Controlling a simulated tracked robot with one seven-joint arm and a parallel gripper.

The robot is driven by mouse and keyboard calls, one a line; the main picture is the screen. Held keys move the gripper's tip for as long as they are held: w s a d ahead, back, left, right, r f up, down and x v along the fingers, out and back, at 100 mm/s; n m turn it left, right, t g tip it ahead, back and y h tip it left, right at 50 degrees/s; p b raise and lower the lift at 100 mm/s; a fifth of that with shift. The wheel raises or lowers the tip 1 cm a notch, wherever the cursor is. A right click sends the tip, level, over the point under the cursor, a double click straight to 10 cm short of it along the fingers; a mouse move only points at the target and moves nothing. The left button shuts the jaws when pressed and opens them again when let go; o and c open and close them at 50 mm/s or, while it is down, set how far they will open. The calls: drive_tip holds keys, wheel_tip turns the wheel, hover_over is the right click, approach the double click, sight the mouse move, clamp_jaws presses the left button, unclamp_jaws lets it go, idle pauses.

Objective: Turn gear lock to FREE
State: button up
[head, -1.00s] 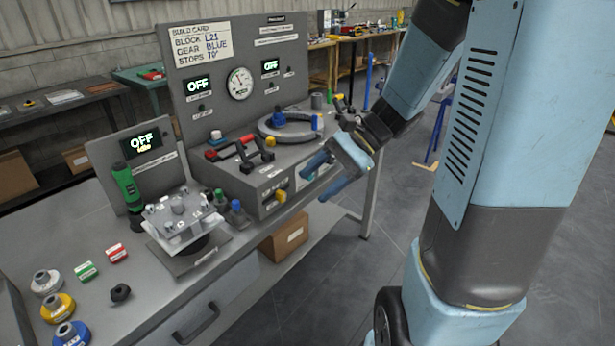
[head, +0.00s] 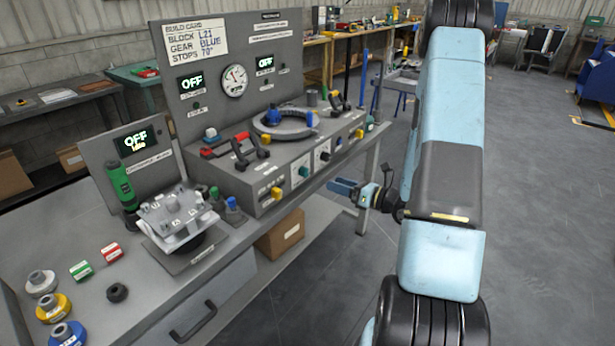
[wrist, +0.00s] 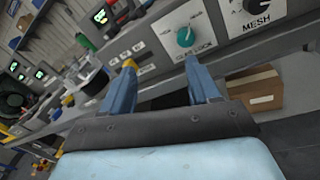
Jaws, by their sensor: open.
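The gear lock is a teal round knob (wrist: 185,37) on a light plate, with "GEAR LOCK" lettered below it; its small position marks are too blurred to read. In the head view the teal knob (head: 303,172) sits on the console's sloped front, between a yellow knob and a black knob. My gripper (wrist: 160,70) is open and empty, its two blue fingers pointing toward the console. The teal knob appears beyond the right fingertip, apart from it. In the head view my gripper (head: 343,187) hangs in front of the console, right of and slightly lower than the knob.
A black knob marked MESH (wrist: 256,6) is right of the teal knob. A yellow knob (head: 277,194) is to its left. A ring fixture (head: 284,124) and red-and-black handles (head: 247,148) stand on top. A cardboard box (head: 281,236) is below. Floor before the bench is clear.

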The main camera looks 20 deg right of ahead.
sight(307, 173)
drive_tip(key=w+a+f, duration=0.1)
drive_tip(key=w+a, duration=0.1)
drive_tip(key=w, duration=0.2)
drive_tip(key=w+a+f+m+t+h, duration=0.1)
drive_tip(key=w, duration=0.2)
drive_tip(key=w+a+m, duration=0.1)
drive_tip(key=w+a, duration=0.1)
drive_tip(key=w, duration=0.2)
drive_tip(key=shift+w+a+f+h, duration=0.3)
drive_tip(key=shift+a+f, duration=0.05)
drive_tip(key=shift+f, duration=0.05)
drive_tip(key=shift+c, duration=0.3)
